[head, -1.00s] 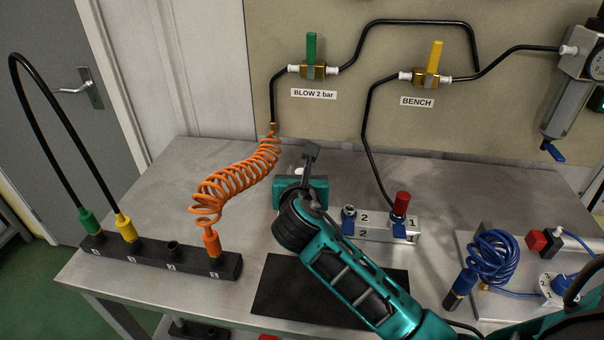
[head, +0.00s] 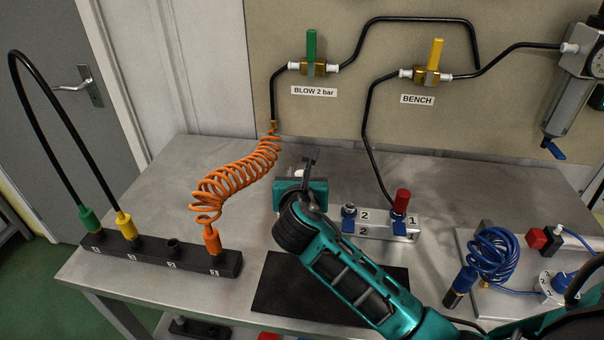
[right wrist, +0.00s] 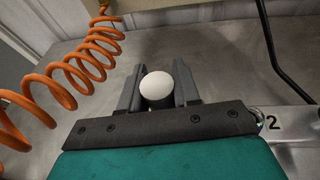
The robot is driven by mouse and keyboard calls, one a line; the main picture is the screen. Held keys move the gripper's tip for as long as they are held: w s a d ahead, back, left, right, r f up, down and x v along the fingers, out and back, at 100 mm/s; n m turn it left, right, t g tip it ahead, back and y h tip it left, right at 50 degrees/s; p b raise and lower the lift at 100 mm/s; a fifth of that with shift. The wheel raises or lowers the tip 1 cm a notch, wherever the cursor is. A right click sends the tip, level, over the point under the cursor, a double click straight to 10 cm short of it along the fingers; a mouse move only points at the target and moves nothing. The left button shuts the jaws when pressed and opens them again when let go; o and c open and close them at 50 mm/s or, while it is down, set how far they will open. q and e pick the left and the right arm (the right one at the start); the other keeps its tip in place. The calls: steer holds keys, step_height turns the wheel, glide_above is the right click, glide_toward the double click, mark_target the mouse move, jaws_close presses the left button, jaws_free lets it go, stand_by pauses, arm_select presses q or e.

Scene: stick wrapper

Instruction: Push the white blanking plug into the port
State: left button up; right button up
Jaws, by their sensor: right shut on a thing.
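My right gripper (head: 304,167) is above the bench, behind the black mat. Its two dark fingers are shut on the white blanking plug (right wrist: 156,86), whose round white top and dark body show between them in the right wrist view. In the head view only a bit of white (head: 298,173) shows at the fingers. A silver port block (head: 374,234) marked 1 and 2 lies to the right of the gripper. Its left fitting (head: 349,213) has an uncovered top; a red cap (head: 403,200) stands on the right fitting. What lies under the plug is hidden. My left gripper is not in view.
An orange coiled hose (head: 235,177) runs close left of the gripper to a black rail (head: 146,254) with several sockets. A black mat (head: 285,285) lies in front. A blue coil (head: 492,252) stands at the right. The back panel carries valves and black tubing.

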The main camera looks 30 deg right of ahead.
steer(key=shift+f, duration=1.1)
steer(key=o, duration=1.1)
steer(key=shift+r, duration=0.1)
steer(key=v, duration=1.3)
steer(key=shift+w, duration=0.1)
